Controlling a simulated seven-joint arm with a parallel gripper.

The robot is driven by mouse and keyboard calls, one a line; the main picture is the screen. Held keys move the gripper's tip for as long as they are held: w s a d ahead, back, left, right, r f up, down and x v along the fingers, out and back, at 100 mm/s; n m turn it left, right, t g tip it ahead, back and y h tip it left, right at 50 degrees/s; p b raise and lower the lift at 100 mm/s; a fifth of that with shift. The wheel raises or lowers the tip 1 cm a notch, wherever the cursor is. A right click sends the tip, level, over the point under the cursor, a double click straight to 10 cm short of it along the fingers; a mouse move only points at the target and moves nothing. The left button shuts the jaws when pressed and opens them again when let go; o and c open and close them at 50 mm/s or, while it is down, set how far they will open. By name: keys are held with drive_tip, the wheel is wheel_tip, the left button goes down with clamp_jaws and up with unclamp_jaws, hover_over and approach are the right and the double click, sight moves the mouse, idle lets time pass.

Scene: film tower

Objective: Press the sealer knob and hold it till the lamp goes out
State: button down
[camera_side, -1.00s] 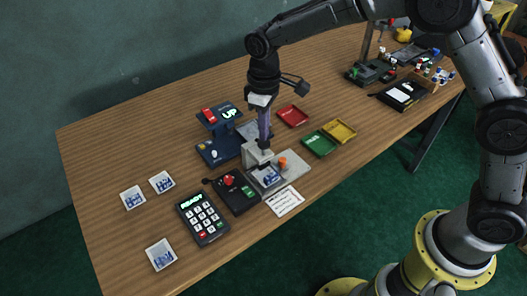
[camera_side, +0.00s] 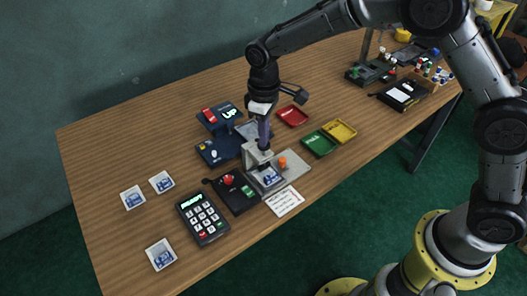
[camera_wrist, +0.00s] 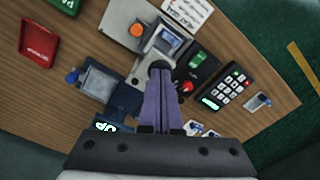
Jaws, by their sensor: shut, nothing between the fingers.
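The sealer (camera_side: 293,170) is a pale grey base with an upright block near the middle of the table. Its black knob (camera_wrist: 159,66) shows in the wrist view right at my fingertips. In the side view my fingers hide most of the knob. My gripper (camera_side: 264,147) points straight down over the sealer block, its purple fingers shut and empty, with the tips at the knob. I cannot tell whether the knob is pressed down. An orange lamp (camera_side: 282,162) stands on the sealer base; it also shows in the wrist view (camera_wrist: 137,30). I cannot tell for certain whether it is lit.
A blue-and-white film piece (camera_side: 268,177) lies at the sealer's front. A black box with a red knob (camera_side: 229,181) and a keypad (camera_side: 203,219) stand left. A blue device showing "UP" (camera_side: 229,114) is behind. Red, green (camera_side: 319,143) and yellow trays lie right.

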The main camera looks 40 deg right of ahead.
drive_tip(key=shift+f, duration=1.05)
idle(1.2)
drive_tip(key=shift+r, duration=4.1)
drive_tip(key=shift+d, duration=0.1)
